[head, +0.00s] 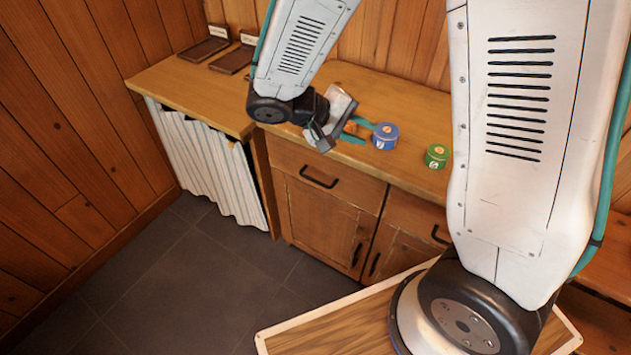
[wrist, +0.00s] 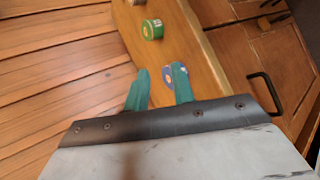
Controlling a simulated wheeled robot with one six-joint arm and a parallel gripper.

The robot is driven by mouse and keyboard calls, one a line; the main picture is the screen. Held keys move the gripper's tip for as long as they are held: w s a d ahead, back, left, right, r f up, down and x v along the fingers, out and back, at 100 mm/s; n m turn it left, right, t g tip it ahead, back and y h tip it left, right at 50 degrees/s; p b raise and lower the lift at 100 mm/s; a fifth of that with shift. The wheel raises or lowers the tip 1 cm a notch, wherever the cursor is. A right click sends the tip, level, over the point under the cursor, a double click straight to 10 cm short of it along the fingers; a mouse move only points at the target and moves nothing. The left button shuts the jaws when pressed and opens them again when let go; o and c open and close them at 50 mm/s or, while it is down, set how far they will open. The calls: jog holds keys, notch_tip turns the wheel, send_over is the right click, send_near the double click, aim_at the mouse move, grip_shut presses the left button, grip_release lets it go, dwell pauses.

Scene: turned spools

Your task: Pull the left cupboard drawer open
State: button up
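The left cupboard drawer (head: 345,181) is the wooden front above the left door, with a dark bar handle (head: 318,178). It looks shut, flush with the cupboard front. In the wrist view the bar handle (wrist: 266,92) shows at the right, off to the side of the fingers. My gripper (head: 357,130) is above the counter, behind and above the drawer, not touching the handle. In the wrist view my gripper (wrist: 160,86) has its two teal fingers apart with nothing held between them. The blue tin is partly hidden behind one finger.
A blue tin (head: 385,137) and a green tin (head: 436,156) stand on the counter (head: 405,108) near my gripper. A striped curtain (head: 205,165) hangs left of the cupboard. Two dark trays lie at the back left. The floor (head: 225,260) before the drawer is clear.

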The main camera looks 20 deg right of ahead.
jog(key=w+a+f+n+t+h, duration=0.2)
jog(key=w+a+f+t, duration=0.1)
jog(key=f, duration=0.4)
jog(key=w+a+f+n+t+h, duration=0.1)
jog(key=w+a+f+t, duration=0.1)
jog(key=w+a+f, duration=0.3)
jog(key=n+t+y, duration=0.2)
jog(key=n+t, duration=0.2)
jog(key=t, duration=0.2)
send_near(316, 182)
jog(key=x, duration=1)
jog(key=shift+w+d+f, duration=0.1)
jog(key=shift+w+f, duration=0.1)
jog(key=shift+w, duration=0.05)
grip_shut()
